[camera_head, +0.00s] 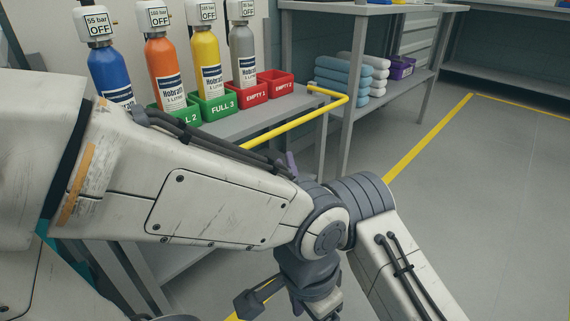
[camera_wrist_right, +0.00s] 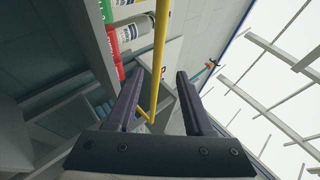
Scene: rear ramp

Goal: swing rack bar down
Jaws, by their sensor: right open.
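The yellow rack bar (camera_head: 300,118) runs along the front of the bottle rack, level with the shelf edge, with a bend at its right end. Its left part is hidden behind my arm. In the right wrist view the bar (camera_wrist_right: 159,45) passes between the two dark purple fingers of my right gripper (camera_wrist_right: 158,74). The fingers are open and apart; I cannot tell how far the bar lies from them in depth. In the head view only a purple tip of this gripper (camera_head: 291,163) shows past my arm.
Blue (camera_head: 110,72), orange (camera_head: 163,68), yellow (camera_head: 206,62) and grey (camera_head: 243,55) bottles stand on the rack behind the bar, with green (camera_head: 218,107) and red (camera_head: 277,85) bins. A shelf with rolled towels (camera_head: 350,75) stands behind. The floor (camera_head: 480,190) at right is clear.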

